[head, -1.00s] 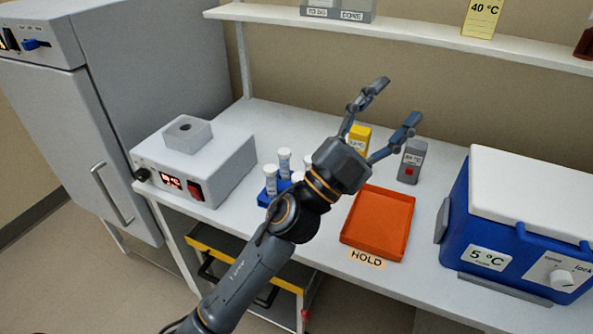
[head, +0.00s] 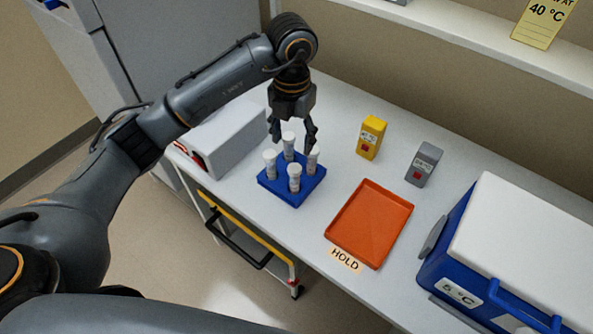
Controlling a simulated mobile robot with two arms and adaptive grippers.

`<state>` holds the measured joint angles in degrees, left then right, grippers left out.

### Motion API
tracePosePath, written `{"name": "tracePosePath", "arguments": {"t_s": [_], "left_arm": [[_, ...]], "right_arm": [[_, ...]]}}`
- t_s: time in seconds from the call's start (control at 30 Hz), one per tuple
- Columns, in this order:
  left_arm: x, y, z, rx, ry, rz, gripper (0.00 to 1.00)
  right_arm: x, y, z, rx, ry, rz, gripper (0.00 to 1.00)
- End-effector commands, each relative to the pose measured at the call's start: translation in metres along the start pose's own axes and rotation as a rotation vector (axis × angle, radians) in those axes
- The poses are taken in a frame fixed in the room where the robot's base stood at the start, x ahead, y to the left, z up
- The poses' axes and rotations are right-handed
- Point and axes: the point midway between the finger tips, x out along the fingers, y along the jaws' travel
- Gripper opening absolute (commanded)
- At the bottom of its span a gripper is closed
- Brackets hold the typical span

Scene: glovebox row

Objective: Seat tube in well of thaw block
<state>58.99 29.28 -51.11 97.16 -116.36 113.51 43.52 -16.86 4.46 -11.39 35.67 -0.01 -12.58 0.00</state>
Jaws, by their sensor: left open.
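Several white-capped tubes stand upright in a blue rack (head: 292,199) on the bench: a back tube (head: 288,146), a left tube (head: 270,164), a front tube (head: 294,178) and a right tube (head: 313,161). My left gripper (head: 293,138) points down over the rack, open, with its fingers around or just behind the back tube's cap; contact cannot be told. The white box of the thaw block (head: 228,146) is left of the rack, partly covered by my left arm. The block's well is hidden now. My right gripper is out of view.
An orange tray (head: 370,222) with a HOLD label (head: 345,259) lies right of the rack. Behind it stand a yellow box (head: 371,137) and a grey box (head: 420,164). A blue cooler (head: 462,247) with a white lid fills the right. A shelf (head: 470,38) runs above.

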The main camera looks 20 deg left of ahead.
Motion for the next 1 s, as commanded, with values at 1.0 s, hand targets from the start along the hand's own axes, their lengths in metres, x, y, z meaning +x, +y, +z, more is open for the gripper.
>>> {"name": "tracePosePath", "arguments": {"t_s": [1.0], "left_arm": [[0.129,-0.006,0.001,0.005,0.001,-0.006,0.59]], "right_arm": [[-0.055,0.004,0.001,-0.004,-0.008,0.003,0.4]]}}
